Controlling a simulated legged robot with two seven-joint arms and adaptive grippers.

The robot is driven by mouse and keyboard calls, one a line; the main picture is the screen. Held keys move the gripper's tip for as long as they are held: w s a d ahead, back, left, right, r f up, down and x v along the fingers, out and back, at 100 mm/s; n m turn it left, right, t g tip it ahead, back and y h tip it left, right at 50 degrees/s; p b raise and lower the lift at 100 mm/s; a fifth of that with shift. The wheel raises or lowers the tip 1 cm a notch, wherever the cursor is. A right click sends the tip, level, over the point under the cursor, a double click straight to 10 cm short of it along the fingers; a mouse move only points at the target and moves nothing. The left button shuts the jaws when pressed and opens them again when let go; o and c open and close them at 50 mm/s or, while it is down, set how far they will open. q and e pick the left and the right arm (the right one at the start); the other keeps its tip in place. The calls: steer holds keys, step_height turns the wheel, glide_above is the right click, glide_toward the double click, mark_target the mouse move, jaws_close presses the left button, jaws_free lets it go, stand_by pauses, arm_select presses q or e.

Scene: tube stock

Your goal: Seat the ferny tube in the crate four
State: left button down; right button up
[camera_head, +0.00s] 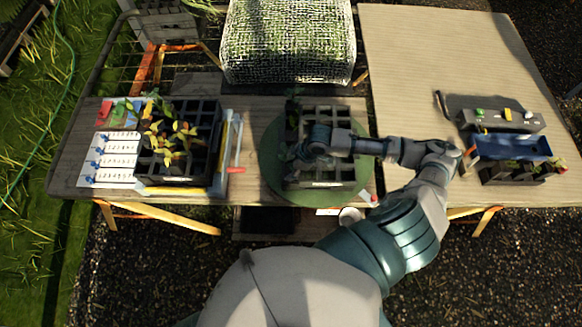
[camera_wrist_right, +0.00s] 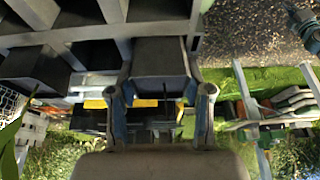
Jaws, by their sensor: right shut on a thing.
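My right gripper (camera_head: 298,150) is over the left part of a black-celled crate (camera_head: 320,184) on a round green mat. In the right wrist view the gripper (camera_wrist_right: 162,95) is shut on a dark, square-sided tube (camera_wrist_right: 160,58). Its plant is mostly hidden, so I cannot tell for sure that it is the ferny one. The crate's grid (camera_wrist_right: 60,37) is close beside the tube; whether they touch is unclear. Dark green foliage (camera_head: 293,98) shows at the crate's back left corner. I cannot read a number on any crate. My left gripper is not in view.
A left crate (camera_head: 178,180) holds red, yellow and green plants beside a white labelled board (camera_head: 112,160). At right, a blue tray (camera_head: 512,147) sits by a dark rack (camera_head: 500,178) with plants. A mesh-covered box (camera_head: 288,40) stands behind. The right table's back is clear.

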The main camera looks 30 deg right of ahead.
steer(key=shift+f, duration=0.15)
steer(key=o, duration=1.3)
steer(key=shift+o, duration=0.2)
steer(key=shift+f, duration=0.1)
steer(key=v, duration=1.2)
